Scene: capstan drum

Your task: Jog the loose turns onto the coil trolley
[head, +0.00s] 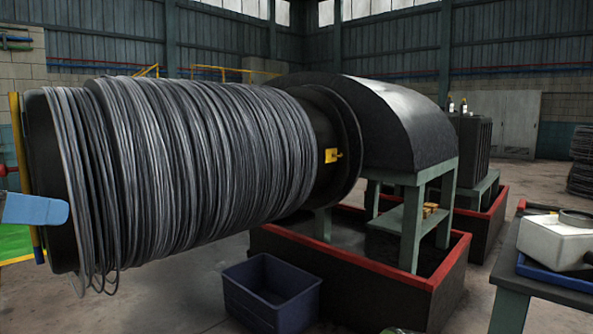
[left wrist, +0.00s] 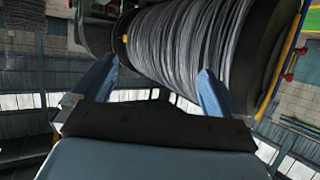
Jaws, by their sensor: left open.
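The capstan drum lies on its side, wound with many turns of grey wire (head: 200,150); the wire also shows in the left wrist view (left wrist: 185,45). Several loose turns (head: 90,235) hang slack at the drum's left end, drooping below it. My left gripper (head: 50,211) shows only as a blue tip at the left edge, before the drum's left end flange (head: 60,245). In the left wrist view its two blue fingers (left wrist: 157,67) are apart, with the wound drum beyond them. I see no contact with the wire. I cannot make out a coil trolley. My right gripper is not in view.
A dark bin (head: 270,296) stands on the floor below the drum. A red-rimmed tray (head: 405,278) surrounds the green stand (head: 413,215). A bench (head: 535,285) at right holds a white device (head: 560,240). Yellow-edged green floor (head: 15,243) is at left. The floor at lower left is clear.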

